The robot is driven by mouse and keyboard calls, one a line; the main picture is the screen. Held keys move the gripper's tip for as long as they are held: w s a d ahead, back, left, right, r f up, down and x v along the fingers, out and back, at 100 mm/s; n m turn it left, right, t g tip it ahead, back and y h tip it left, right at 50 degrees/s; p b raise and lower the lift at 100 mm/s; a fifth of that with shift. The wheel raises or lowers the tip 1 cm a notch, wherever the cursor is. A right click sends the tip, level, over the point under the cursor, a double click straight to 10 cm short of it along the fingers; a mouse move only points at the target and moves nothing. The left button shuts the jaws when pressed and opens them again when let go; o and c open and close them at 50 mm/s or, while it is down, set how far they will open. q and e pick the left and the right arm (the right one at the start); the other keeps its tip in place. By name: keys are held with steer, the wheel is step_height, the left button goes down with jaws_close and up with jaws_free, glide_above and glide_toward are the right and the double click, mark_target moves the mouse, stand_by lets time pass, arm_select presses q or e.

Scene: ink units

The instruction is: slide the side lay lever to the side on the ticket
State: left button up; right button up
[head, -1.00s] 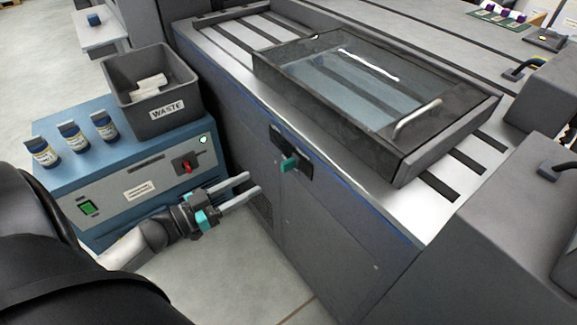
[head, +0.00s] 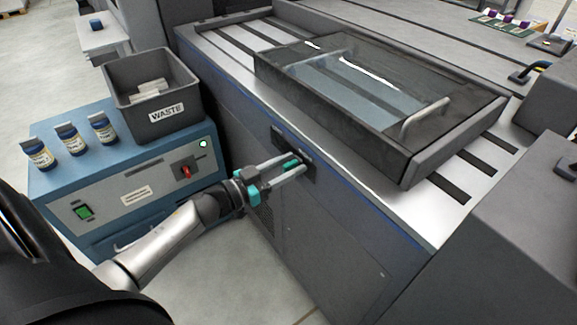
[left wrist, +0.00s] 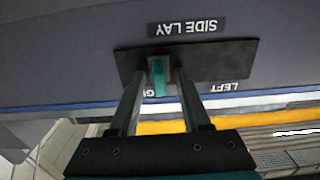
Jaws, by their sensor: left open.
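The side lay lever (head: 291,163) has a green handle on a dark plate on the press's side wall. In the left wrist view the lever (left wrist: 158,80) stands toward the left end of its dark plate (left wrist: 222,60). The SIDE LAY label (left wrist: 187,27) appears upside down there. A LEFT label (left wrist: 231,87) is near the plate's right end; another label by the lever is mostly hidden. My left gripper (head: 296,164) is open, its fingers on either side of the lever. I cannot tell whether they touch it. My right gripper and the ticket are not in view.
A glass-topped guard with a handle (head: 424,118) lies above the lever on the press. A blue cabinet (head: 110,183) stands to the left, bearing a grey WASTE bin (head: 150,95) and ink bottles (head: 70,138). Floor shows between cabinet and press.

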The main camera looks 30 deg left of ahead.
arm_select(q)
steer(key=shift+c, duration=0.2)
jaws_close()
stand_by(1.1)
